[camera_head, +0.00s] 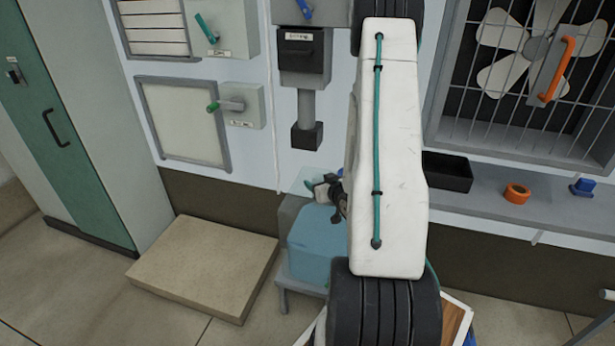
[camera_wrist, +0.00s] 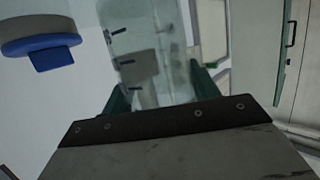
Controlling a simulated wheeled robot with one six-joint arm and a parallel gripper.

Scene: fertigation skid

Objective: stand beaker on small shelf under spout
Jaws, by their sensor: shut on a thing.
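In the wrist view a clear beaker (camera_wrist: 147,48) with dark marks on its wall is between the two green fingers of my gripper (camera_wrist: 160,92). The fingers are shut on it, and the wall behind shows through it. The beaker's base and rim are hard to make out. I cannot surely pick out the small shelf or the spout in either view.
In the head view a long grey ledge (camera_head: 480,204) at right bears a black tray (camera_head: 447,173), an orange ring (camera_head: 517,193) and a blue item (camera_head: 583,187). A blue tank (camera_head: 313,243) stands low beside my arm. A beige slab (camera_head: 205,268) lies on the floor.

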